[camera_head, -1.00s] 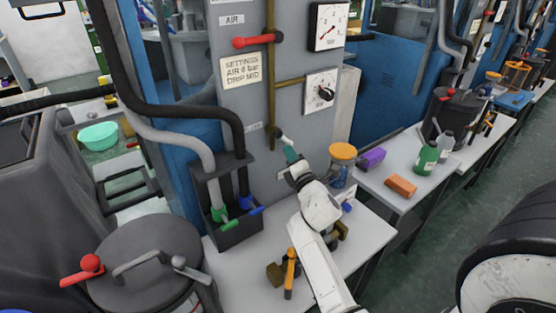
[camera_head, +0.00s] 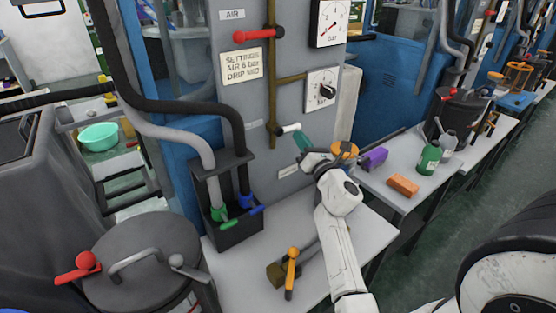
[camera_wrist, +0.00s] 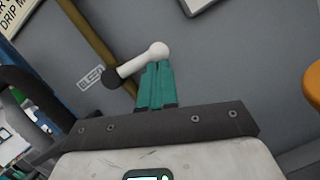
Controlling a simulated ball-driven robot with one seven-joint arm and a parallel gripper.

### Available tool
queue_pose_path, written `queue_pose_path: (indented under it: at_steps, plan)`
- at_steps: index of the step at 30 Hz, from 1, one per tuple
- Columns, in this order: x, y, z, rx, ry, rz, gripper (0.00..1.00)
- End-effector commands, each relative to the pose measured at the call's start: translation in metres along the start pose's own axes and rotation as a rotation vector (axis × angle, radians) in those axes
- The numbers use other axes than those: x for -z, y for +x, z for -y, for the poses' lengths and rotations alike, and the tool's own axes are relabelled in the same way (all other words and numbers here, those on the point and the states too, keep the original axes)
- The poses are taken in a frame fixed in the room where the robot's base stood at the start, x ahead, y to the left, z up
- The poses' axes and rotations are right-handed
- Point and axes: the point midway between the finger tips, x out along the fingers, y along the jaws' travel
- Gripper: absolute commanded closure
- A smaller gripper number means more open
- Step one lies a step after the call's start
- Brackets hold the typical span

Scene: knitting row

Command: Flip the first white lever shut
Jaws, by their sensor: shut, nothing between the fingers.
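The white lever (camera_head: 290,128) is on the grey machine panel (camera_head: 235,100), beside the lower end of the brass pipe. It points right and slightly up from its dark pivot. In the wrist view the white lever (camera_wrist: 140,61) runs from the pivot at lower left to a rounded end at upper right. My gripper (camera_head: 299,137) has teal fingers, shut and empty, just below and right of the lever's end. In the wrist view my gripper's tips (camera_wrist: 158,66) meet the underside of that end; whether they touch is unclear.
A red lever (camera_head: 258,35) sits higher on the brass pipe (camera_head: 272,90). Right of it is a dial (camera_head: 322,90). An orange-lidded jar (camera_head: 344,150), purple block (camera_head: 374,158) and orange block (camera_head: 403,185) stand right of my arm. A black holder (camera_head: 235,232) with hoses is at left.

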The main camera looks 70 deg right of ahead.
Motion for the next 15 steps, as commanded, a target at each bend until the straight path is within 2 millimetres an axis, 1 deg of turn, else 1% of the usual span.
queue_pose_path:
  at_steps: [6, 15]
  plan:
    - [-0.0045, 0.0018, -0.0002, -0.025, -0.076, 0.000, 1.00]
    - [-0.0067, 0.0026, -0.0010, -0.035, -0.107, 0.000, 1.00]
